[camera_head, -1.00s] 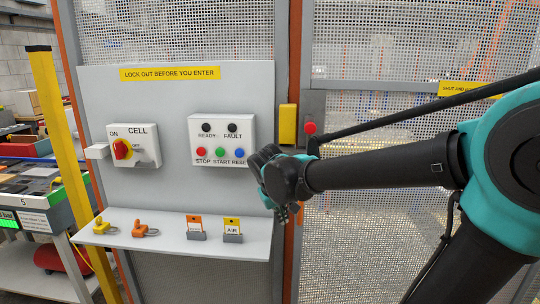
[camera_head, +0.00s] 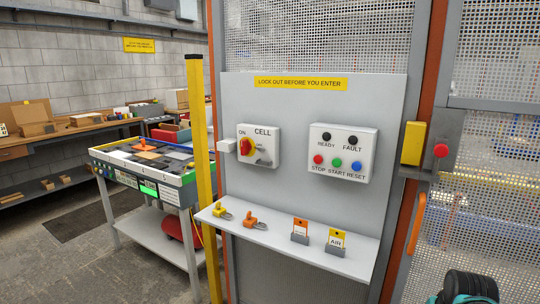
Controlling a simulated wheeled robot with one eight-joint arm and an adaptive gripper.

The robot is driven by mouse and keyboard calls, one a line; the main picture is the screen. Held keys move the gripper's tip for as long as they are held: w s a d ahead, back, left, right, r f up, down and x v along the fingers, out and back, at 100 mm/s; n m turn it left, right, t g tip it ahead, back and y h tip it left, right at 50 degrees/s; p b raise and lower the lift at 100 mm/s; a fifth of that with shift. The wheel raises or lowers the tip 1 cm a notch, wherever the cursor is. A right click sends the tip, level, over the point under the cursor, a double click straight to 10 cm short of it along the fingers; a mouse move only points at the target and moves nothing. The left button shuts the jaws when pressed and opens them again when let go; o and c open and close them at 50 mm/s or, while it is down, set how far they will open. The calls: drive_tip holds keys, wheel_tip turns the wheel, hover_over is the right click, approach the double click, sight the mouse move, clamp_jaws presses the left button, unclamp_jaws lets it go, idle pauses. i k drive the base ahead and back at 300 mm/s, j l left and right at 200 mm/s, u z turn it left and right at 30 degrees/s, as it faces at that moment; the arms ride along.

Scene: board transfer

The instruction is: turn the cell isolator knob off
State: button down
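The cell isolator (camera_head: 272,133) is a white box marked CELL at the left of the grey panel. My gripper does not show now. Only a dark, ribbed part of my arm with a bit of teal (camera_head: 470,286) shows at the bottom right corner, well apart from the isolator.
A second white box (camera_head: 343,140) holds READY and FAULT lamps and STOP, START, RESET buttons. Below, a shelf (camera_head: 285,243) carries padlocks and tags. A yellow post (camera_head: 200,180) stands left of the panel, a cart (camera_head: 150,205) beyond it. Mesh fence and an orange handle (camera_head: 416,222) are right.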

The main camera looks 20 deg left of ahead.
sight(245, 147)
drive_tip(key=u, duration=1.35)
